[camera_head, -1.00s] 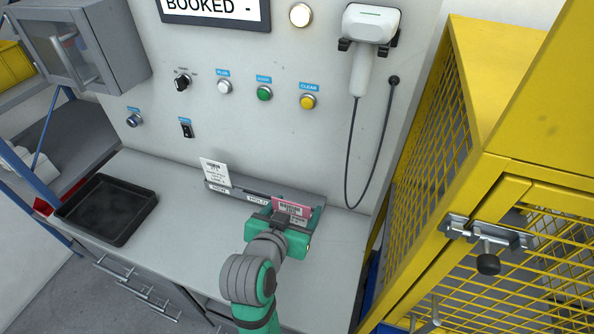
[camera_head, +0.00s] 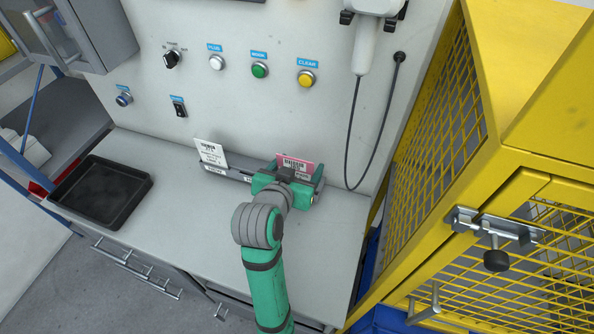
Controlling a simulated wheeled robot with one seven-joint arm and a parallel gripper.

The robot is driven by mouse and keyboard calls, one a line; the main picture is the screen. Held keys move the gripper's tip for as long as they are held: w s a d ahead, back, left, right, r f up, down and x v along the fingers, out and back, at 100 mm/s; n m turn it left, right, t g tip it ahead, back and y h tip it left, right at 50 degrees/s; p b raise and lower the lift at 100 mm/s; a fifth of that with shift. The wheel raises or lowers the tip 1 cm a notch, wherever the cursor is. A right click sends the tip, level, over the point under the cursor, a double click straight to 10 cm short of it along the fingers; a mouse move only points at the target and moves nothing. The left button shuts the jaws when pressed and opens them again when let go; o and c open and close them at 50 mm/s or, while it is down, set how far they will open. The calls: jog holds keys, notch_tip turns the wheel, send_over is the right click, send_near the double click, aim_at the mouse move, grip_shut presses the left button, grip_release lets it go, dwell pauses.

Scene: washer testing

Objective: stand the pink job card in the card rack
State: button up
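The pink job card (camera_head: 297,164) stands upright at the right part of the card rack (camera_head: 238,174), at the back of the worktop. Its lower part is hidden behind my gripper (camera_head: 289,182). My green gripper is at the rack, right in front of the card, with its fingers around the card's lower area. I cannot tell whether the fingers are closed on the card, or whether the card's lower edge is seated in the slot. A white card (camera_head: 211,152) stands in the left part of the rack.
A black tray (camera_head: 101,192) lies on the left of the worktop (camera_head: 190,215). A wall panel with buttons stands behind, and a cable (camera_head: 375,155) hangs right of the rack. A yellow mesh cage (camera_head: 440,130) closes off the right side.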

jog(key=shift+w+d+f, duration=0.1)
jog(key=shift+w+d, duration=0.1)
jog(key=shift+w, duration=0.45)
jog(key=shift+w+d, duration=0.25)
jog(key=shift+w, duration=0.35)
jog(key=shift+w+d+f, duration=0.1)
jog(key=shift+w+d, duration=0.1)
jog(key=shift+w, duration=0.45)
jog(key=shift+f, duration=0.8)
jog(key=shift+s+f, duration=0.1)
jog(key=shift+s, duration=0.1)
jog(key=shift+w+f, duration=0.1)
jog(key=shift+f, duration=0.8)
jog(key=shift+f, duration=0.2)
jog(key=shift+f, duration=1.3)
dwell(0.4)
jog(key=o, duration=1.1)
